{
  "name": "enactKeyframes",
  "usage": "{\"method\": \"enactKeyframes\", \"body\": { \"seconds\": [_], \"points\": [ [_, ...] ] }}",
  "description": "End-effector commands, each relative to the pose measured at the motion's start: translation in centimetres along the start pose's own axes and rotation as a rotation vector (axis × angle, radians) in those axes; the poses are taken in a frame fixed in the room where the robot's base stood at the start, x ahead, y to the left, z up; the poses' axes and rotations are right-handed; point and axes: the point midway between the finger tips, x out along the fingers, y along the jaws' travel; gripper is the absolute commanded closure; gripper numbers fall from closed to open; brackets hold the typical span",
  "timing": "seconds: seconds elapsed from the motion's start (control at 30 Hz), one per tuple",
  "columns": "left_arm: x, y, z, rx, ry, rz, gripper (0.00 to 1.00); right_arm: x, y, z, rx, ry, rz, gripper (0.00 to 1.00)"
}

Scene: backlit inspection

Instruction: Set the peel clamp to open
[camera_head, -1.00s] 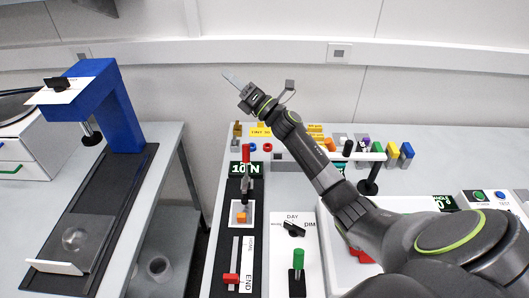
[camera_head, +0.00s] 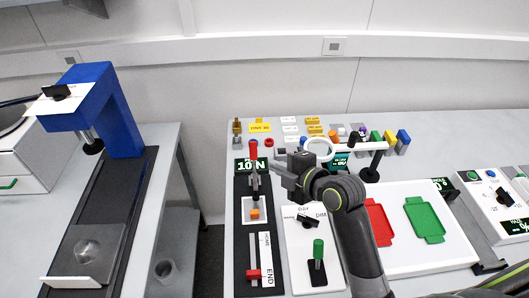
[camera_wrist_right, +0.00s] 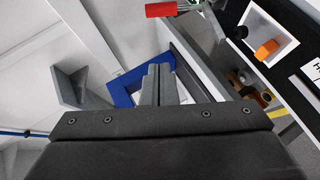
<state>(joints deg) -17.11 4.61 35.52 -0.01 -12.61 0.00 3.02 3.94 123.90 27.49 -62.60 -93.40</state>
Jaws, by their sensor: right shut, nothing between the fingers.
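The peel clamp (camera_head: 253,153) has a red handle that stands upright at the back of a black rig on the bench, with a dark metal linkage below it. Its red handle also shows at the top of the right wrist view (camera_wrist_right: 160,9). My right gripper (camera_head: 274,170) is shut and empty, just right of the clamp in the head view; I cannot tell whether it touches it. The shut fingers also show in the right wrist view (camera_wrist_right: 156,84). An orange block (camera_head: 254,214) sits on a white-framed pad in front of the clamp. My left gripper is not in view.
A red slide knob (camera_head: 253,275) sits by the HOME/END scale. Right of it, a white panel carries a black DAY/DIM knob (camera_head: 308,221) and a green-topped lever (camera_head: 318,248). A white tray (camera_head: 455,250) with red and green holders lies farther right. Several small coloured parts stand behind.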

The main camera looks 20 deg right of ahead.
Motion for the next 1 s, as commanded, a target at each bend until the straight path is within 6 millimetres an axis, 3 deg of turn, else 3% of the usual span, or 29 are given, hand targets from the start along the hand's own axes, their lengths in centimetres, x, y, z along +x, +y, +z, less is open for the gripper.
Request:
{"method": "enactKeyframes", "body": {
  "seconds": [0.17, 0.8, 1.0],
  "points": [
    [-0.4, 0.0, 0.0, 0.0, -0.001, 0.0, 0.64, 0.9, -0.1, -0.3, 0.003, 0.01, -0.008, 1.0],
    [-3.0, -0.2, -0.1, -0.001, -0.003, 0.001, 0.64, 10.1, 0.0, -0.3, 0.002, 0.007, -0.008, 1.0],
    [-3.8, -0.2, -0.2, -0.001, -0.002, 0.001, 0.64, 11.6, -0.1, 1.5, 0.0, 0.005, -0.009, 1.0]
  ]
}}
